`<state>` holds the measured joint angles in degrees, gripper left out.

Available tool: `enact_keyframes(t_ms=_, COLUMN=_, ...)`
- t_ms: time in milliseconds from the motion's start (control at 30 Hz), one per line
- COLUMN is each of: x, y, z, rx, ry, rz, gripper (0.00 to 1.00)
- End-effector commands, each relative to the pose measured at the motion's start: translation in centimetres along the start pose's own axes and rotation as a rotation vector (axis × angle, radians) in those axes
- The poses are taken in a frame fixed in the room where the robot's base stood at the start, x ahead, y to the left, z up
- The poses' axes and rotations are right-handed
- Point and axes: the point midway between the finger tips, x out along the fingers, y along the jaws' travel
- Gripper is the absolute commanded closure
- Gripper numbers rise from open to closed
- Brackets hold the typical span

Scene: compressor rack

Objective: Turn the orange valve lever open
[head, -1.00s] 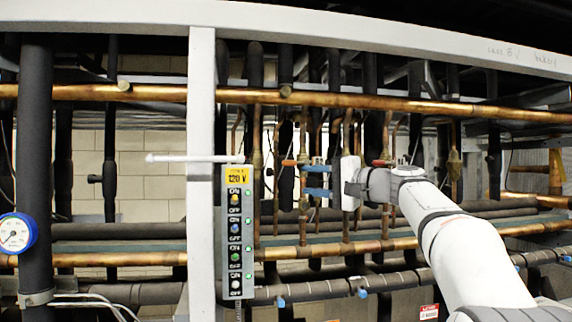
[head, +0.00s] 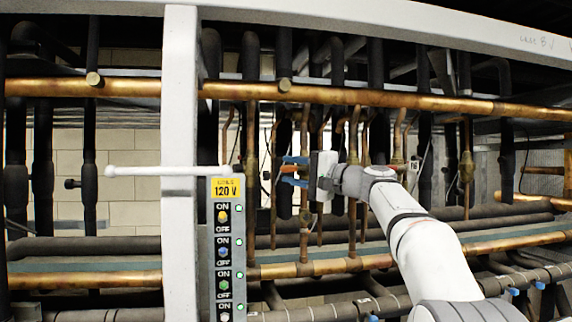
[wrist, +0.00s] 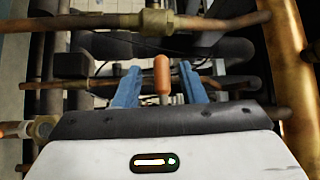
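The orange valve lever shows clearly in the wrist view (wrist: 162,75) as a rounded orange handle standing upright between my two blue fingers. In the head view only a small bit of orange shows by the fingertips. My gripper (wrist: 160,68) is open, with one finger on each side of the lever and a visible gap on both sides. In the head view my gripper (head: 283,170) reaches in from the right, its blue fingers pointing left among the copper pipes. The valve body under the lever is mostly hidden by my gripper.
A white upright post (head: 180,150) and a switch panel marked 120 V (head: 227,250) stand left of my gripper. A white rod (head: 165,171) sticks out left above the panel. A thick copper pipe (head: 350,97) runs across above. Vertical pipes crowd around the fingers.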

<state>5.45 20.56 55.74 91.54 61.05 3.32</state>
Motion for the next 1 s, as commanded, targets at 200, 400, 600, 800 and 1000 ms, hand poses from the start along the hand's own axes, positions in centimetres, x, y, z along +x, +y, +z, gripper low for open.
enact_keyframes(t_ms=200, x=1.6, y=-0.1, z=0.1, rx=0.0, ry=-0.003, rz=0.0, gripper=0.63)
enact_keyframes(t_ms=400, x=1.7, y=0.0, z=0.2, rx=0.0, ry=-0.003, rz=0.0, gripper=0.63)
enact_keyframes(t_ms=600, x=1.7, y=0.0, z=0.2, rx=0.0, ry=-0.004, rz=-0.001, gripper=0.77)
enact_keyframes(t_ms=800, x=1.7, y=0.0, z=0.2, rx=0.001, ry=-0.004, rz=0.0, gripper=0.93)
enact_keyframes(t_ms=1000, x=1.7, y=0.0, z=0.3, rx=0.001, ry=-0.005, rz=0.0, gripper=1.0)
